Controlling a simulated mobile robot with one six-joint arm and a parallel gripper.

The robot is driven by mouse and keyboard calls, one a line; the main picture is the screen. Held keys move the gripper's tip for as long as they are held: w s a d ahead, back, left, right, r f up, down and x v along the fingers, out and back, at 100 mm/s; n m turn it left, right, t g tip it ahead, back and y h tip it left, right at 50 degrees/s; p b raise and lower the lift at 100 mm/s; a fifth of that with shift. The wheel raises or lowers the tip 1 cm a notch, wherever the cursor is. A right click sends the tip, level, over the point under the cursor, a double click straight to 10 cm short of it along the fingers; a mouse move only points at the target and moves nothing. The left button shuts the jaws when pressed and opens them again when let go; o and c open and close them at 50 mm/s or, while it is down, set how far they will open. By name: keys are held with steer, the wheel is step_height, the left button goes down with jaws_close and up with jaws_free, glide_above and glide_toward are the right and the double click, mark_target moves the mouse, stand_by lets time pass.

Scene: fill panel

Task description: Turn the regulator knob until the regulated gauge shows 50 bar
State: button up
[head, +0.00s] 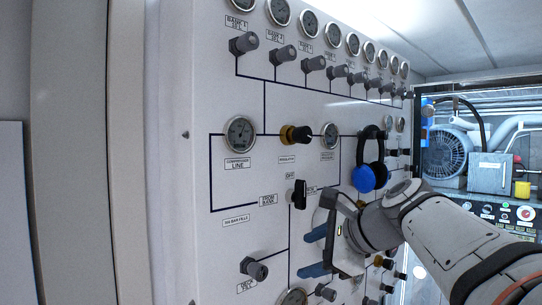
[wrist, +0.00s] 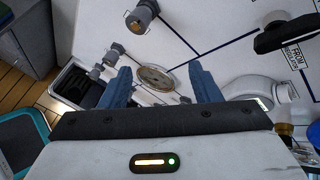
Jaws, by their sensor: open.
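The regulator knob (head: 297,135), black with a brass collar, sticks out of the white panel (head: 225,185) in the head view. The regulated gauge (head: 330,135) is just right of it; its reading is too small to tell. The compressor line gauge (head: 239,132) is to its left. My gripper (head: 314,252) is low in front of the panel, well below the knob and apart from it. In the wrist view its blue fingers (wrist: 160,78) are spread with nothing held, and a lower gauge (wrist: 154,79) shows behind them. I cannot identify the regulator knob for sure in the wrist view.
A black lever valve (head: 300,194) stands out between my gripper and the knob. Blue ear defenders (head: 370,172) hang right of the regulated gauge. A row of grey knobs (head: 313,64) and gauges runs along the top. A grey knob (head: 255,268) is at lower left.

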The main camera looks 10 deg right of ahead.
steer(key=w+d+r+m+t+y, duration=0.1)
steer(key=w+d+r+m+t, duration=0.15)
steer(key=r, duration=0.35)
steer(key=w+d+r+m+t+y, duration=0.1)
steer(key=r+m, duration=0.2)
steer(key=r, duration=0.3)
steer(key=m+t+y, duration=0.2)
steer(key=m, duration=0.2)
glide_toward(307, 136)
steer(key=x, duration=0.2)
steer(key=p+x, duration=0.3)
steer(key=x, duration=0.4)
steer(key=shift+w+a, duration=0.2)
steer(key=shift+c, duration=0.6)
